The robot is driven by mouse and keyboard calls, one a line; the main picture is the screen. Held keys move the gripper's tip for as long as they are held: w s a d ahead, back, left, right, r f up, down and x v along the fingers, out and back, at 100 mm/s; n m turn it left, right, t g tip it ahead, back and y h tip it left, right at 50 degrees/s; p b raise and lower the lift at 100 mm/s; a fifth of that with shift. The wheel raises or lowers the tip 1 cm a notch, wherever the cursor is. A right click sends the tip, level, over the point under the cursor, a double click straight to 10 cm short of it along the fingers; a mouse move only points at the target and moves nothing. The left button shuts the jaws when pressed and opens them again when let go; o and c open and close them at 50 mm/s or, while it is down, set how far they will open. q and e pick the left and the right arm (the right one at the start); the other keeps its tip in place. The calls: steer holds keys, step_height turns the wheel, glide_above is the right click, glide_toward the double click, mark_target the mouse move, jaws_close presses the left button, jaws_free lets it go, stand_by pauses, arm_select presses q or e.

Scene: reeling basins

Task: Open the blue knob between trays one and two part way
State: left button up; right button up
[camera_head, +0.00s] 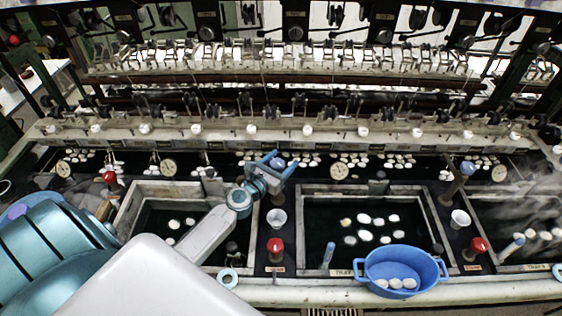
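My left gripper (279,161) reaches in over the left tray (128,205). Its blue fingers are spread apart at the top of the divider between the left tray and the middle tray (427,213). A small blue knob (278,163) shows between or just behind the fingers, partly hidden by them. I cannot tell whether the fingers touch it. Another blue knob (467,168) stands on the divider to the right of the middle tray. My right gripper is not in view.
A red knob (275,246) and a white cup (277,219) stand on the same divider. A blue basin (377,267) with white cocoons sits at the middle tray's front edge. Round dials (339,171) and a reeling machine line the back.

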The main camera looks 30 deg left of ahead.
arm_select(q)
steer(key=s+b, duration=0.3)
steer(key=s, duration=0.8)
steer(key=shift+a, duration=0.3)
steer(key=shift+w, duration=0.1)
stand_by(1.8)
